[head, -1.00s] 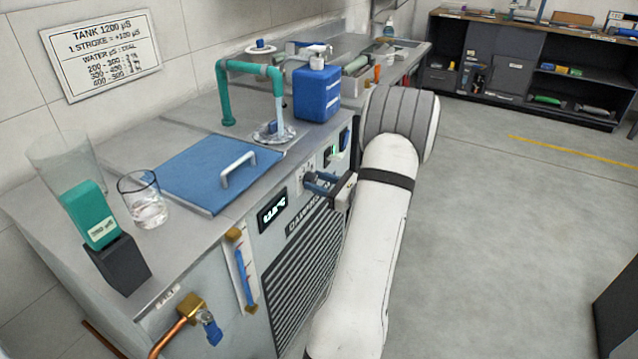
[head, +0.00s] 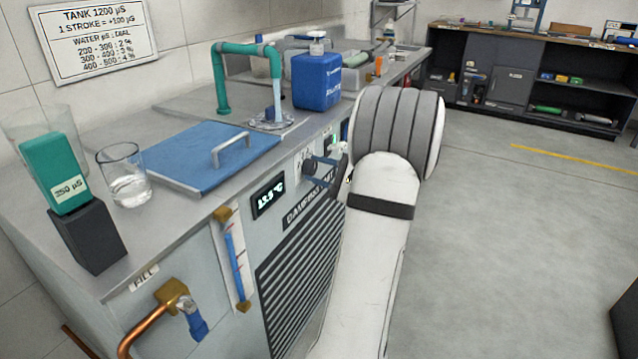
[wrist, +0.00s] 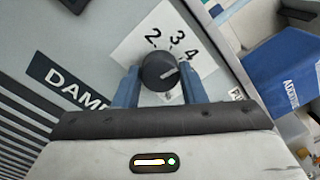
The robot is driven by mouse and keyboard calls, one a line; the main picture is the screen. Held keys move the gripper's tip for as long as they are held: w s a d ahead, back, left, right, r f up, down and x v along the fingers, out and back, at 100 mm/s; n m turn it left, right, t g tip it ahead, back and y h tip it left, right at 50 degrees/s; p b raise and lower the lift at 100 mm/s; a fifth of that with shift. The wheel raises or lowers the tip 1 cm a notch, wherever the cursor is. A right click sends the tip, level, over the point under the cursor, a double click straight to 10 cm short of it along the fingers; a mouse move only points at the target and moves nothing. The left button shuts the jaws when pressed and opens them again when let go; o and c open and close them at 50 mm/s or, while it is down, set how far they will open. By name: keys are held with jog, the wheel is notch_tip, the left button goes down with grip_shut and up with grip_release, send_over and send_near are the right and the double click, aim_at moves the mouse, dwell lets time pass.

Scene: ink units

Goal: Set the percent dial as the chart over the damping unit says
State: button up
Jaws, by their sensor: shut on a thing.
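The chart (head: 95,42) on the wall reads water 200–300: 2 %, 300–400: 3 %, 400–500: 4 %. My gripper (wrist: 160,80) is shut on the dial, a blue finger on either side. In the head view my gripper (head: 326,168) is at the unit's front panel, partly hidden by my arm.
The damping unit's top holds a blue lid (head: 205,160), a glass of water (head: 128,180), a blue bottle (head: 316,82) and a teal pipe (head: 220,85). A brass tap (head: 175,296) sticks out at the front left.

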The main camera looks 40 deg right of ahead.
jog(key=n+b, duration=0.1)
jog(key=b, duration=0.1)
jog(key=n+b, duration=0.2)
jog(key=shift+f, duration=0.35)
jog(key=n+b, duration=0.2)
jog(key=b, duration=0.1)
jog(key=shift+r+n, duration=0.2)
jog(key=shift+n, duration=0.2)
jog(key=shift+r, duration=0.1)
jog(key=o, duration=1)
jog(key=p+v, duration=0.2)
jog(key=v, duration=0.5)
jog(key=shift+s+d, duration=0.2)
jog(key=shift+s, duration=0.15)
